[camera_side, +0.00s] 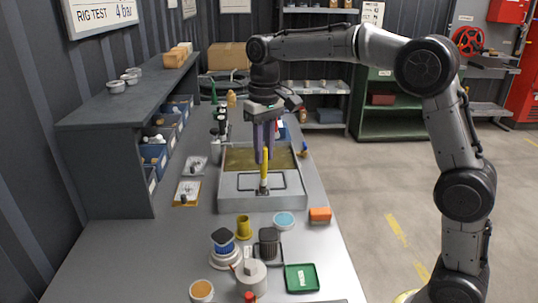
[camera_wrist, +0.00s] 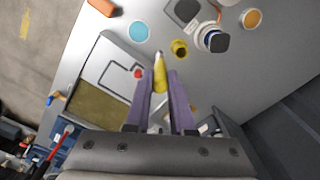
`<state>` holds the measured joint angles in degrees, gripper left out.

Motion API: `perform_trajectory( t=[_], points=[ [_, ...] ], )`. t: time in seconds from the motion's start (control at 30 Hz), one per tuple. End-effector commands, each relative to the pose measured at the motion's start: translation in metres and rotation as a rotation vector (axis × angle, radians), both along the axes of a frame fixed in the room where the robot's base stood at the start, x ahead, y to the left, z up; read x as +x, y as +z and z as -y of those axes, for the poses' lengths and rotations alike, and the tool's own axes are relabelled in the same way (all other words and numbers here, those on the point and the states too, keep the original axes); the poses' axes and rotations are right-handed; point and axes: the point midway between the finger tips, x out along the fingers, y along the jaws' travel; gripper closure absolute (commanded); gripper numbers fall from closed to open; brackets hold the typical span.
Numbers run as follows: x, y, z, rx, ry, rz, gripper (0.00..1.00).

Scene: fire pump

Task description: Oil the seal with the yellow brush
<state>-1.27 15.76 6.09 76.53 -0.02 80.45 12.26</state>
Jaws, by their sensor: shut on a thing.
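My gripper (camera_side: 264,155) points down over the grey metal tray (camera_side: 226,190), with its purple fingers shut on the yellow brush (camera_side: 265,166). The brush hangs roughly upright, its lower end over the near part of the tray; I cannot tell whether it touches anything there. In the wrist view the brush (camera_wrist: 160,75) sticks out between the fingertips (camera_wrist: 160,85), with a pale tip. A small yellow cup (camera_side: 243,228) stands on the bench in front of the tray; it also shows in the wrist view (camera_wrist: 180,48). I cannot make out which part is the seal.
In front of the tray stand a blue-banded part with a dark top (camera_side: 222,241), a dark grey block (camera_side: 268,242), a light blue dish (camera_side: 284,220), an orange block (camera_side: 320,215) and a green tray (camera_side: 301,278). A shelf unit (camera_side: 110,150) with bins borders the left.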

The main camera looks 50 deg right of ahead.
Motion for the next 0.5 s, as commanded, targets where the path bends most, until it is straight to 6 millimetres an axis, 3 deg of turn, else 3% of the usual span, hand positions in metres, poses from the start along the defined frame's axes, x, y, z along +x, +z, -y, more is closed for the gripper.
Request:
perform_trajectory(
  t=[0.27,0.5],
  points=[
    [0.009,-0.012,-0.091,0.006,-0.032,0.004,1.00],
    [-0.008,-0.026,-0.184,0.006,0.065,-0.005,1.00]
  ],
)
